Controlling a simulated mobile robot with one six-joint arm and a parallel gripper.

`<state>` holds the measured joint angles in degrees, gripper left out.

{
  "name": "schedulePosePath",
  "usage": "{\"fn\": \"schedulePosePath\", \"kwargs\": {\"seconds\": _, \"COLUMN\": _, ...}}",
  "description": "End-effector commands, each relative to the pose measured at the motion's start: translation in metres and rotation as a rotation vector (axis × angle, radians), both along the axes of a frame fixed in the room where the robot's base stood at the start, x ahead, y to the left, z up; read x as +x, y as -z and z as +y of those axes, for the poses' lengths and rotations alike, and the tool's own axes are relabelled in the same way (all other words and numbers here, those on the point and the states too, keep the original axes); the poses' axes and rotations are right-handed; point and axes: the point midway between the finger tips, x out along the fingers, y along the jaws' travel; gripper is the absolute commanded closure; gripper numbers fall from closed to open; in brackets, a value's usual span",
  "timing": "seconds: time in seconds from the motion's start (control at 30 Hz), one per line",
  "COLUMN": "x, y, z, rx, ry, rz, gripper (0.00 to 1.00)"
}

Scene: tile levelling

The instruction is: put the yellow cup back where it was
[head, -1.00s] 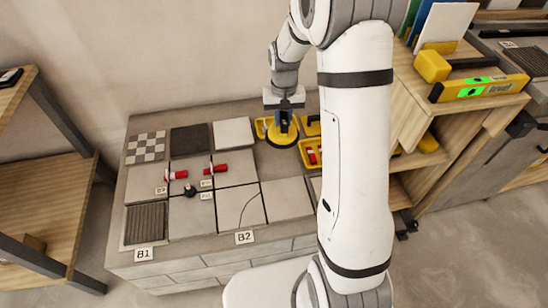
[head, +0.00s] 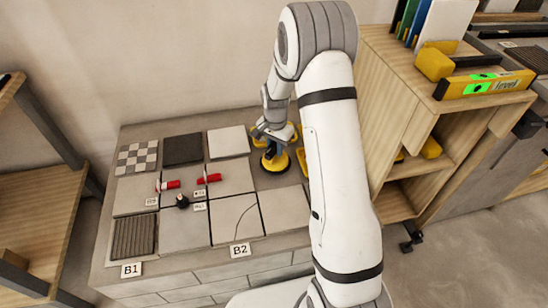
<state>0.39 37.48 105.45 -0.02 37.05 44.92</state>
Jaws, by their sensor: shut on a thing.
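The yellow cup (head: 276,163) is a round yellow suction cup with a dark handle on top. My gripper (head: 271,143) is shut on its handle from above. The cup is at the right of the grey worktop, just right of the tiles. I cannot tell whether its base touches the worktop or hangs a little above it. Yellow trays (head: 303,157) show behind and to the right of it, partly hidden by my arm and gripper.
Tiles in grey, dark and checkered finishes cover the worktop (head: 195,258) to the left, with red-handled levelling pieces (head: 209,179) and a small black knob (head: 182,201) on them. Labels B1 and B2 mark the front edge. A wooden shelf with a yellow level (head: 487,85) stands right.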

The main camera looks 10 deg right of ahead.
Motion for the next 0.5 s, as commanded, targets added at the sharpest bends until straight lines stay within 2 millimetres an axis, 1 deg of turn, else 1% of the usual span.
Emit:
{"fn": "schedulePosePath", "kwargs": {"seconds": 0.2, "x": 0.0, "y": 0.031, "z": 0.0, "rx": 0.0, "ry": -0.001, "rz": 0.001, "gripper": 1.0}}
{"fn": "schedulePosePath", "kwargs": {"seconds": 0.23, "x": 0.0, "y": 0.033, "z": 0.0, "rx": 0.0, "ry": -0.002, "rz": 0.001, "gripper": 1.0}}
{"fn": "schedulePosePath", "kwargs": {"seconds": 0.5, "x": 0.0, "y": 0.033, "z": 0.001, "rx": 0.0, "ry": -0.002, "rz": -0.001, "gripper": 1.0}}
